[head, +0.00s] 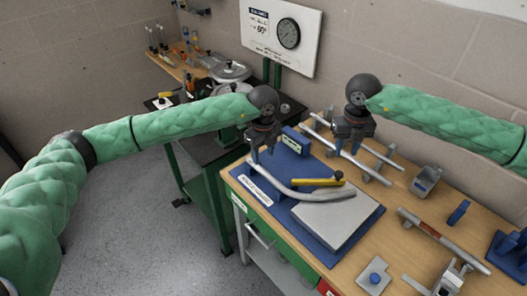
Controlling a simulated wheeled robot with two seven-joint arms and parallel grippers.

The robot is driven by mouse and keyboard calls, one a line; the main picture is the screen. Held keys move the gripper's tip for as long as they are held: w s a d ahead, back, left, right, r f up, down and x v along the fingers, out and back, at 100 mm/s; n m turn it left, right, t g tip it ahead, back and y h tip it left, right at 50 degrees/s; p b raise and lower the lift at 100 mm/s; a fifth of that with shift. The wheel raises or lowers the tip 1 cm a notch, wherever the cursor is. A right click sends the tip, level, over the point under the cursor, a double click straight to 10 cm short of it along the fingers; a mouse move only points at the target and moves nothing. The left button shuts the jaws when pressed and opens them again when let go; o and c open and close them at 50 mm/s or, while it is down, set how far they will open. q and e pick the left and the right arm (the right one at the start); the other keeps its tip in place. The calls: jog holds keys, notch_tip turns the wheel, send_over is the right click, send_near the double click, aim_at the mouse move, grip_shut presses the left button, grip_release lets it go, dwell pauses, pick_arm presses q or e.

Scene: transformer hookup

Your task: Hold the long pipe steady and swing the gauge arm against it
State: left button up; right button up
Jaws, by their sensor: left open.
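A grey bent pipe (305,194), which looks like the long pipe, lies across the blue base plate (352,238) on the bench. A yellow bar with a dark knob (310,182), which looks like the gauge arm, sits just behind the pipe's right part; a contact between them is too small to tell. My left gripper (262,153) is open, pointing down over the pipe's left end; whether the pipe is between its fingers is unclear. My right gripper (347,150) points down over the straight rods at the back, its fingers apart, with nothing clearly held.
A light grey plate (332,221) lies on the base plate. Straight metal rods (383,156) rest on supports behind. Brackets, another pipe (432,230) and blue blocks stand on the right of the wooden bench (400,212). A dial board (281,36) hangs behind.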

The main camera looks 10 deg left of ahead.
aim_at(263, 170)
pick_arm(q)
jog(key=shift+f, duration=3.8)
